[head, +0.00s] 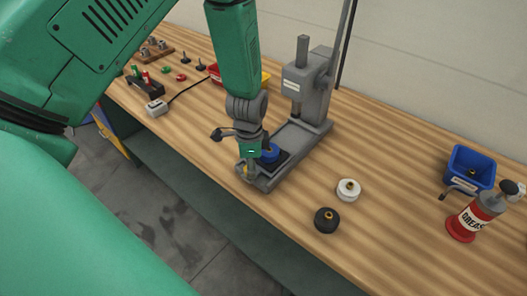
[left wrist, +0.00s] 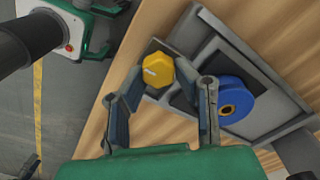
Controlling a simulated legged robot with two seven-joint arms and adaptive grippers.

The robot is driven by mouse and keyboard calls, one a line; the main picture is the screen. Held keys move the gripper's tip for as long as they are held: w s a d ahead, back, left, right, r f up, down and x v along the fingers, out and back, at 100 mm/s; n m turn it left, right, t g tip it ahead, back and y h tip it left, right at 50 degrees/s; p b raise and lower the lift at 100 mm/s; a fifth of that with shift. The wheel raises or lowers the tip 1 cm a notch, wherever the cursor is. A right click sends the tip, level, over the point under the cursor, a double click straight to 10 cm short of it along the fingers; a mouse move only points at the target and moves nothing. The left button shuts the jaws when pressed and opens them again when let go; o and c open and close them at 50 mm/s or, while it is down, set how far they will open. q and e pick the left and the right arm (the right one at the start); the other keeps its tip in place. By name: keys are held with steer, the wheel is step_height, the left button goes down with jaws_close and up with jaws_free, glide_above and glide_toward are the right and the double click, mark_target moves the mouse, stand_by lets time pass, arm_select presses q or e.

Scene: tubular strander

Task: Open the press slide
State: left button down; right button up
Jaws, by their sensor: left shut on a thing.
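The grey press (head: 301,84) stands on the bench, with its flat slide base (head: 262,181) reaching toward the front edge. A blue round part (head: 270,153) sits on the slide; it also shows in the left wrist view (left wrist: 235,98). A yellow knob (left wrist: 157,70) is at the slide's front end. My left gripper (head: 247,166) is over this front end, with one finger on each side of the yellow knob and shut on it. In the head view the gripper mostly hides the knob. My right gripper is in neither view.
A white capped part (head: 348,190) and a black one (head: 327,220) stand right of the slide. A blue bin (head: 471,168) and a red grease can (head: 470,220) are at the far right. A small grey box with a cable (head: 157,107) lies at the left.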

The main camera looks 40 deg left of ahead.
arm_select(q)
steer(key=shift+s+a+r, duration=0.1)
steer(key=shift+s+a, duration=0.05)
steer(key=shift+a, duration=0.25)
steer(key=shift+w+d, duration=0.25)
steer(key=c, duration=1.3)
jaws_free()
steer(key=shift+o, duration=0.2)
steer(key=shift+a+f, duration=0.2)
steer(key=shift+a, duration=0.15)
steer(key=shift+w+r, duration=0.1)
steer(key=shift+r, duration=0.1)
step_height(320, 180, up, 11)
steer(key=shift+a+r, duration=0.15)
steer(key=shift+a, duration=0.1)
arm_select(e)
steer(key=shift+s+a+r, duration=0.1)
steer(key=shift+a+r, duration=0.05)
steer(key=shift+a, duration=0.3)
arm_select(q)
steer(key=shift+d, duration=0.35)
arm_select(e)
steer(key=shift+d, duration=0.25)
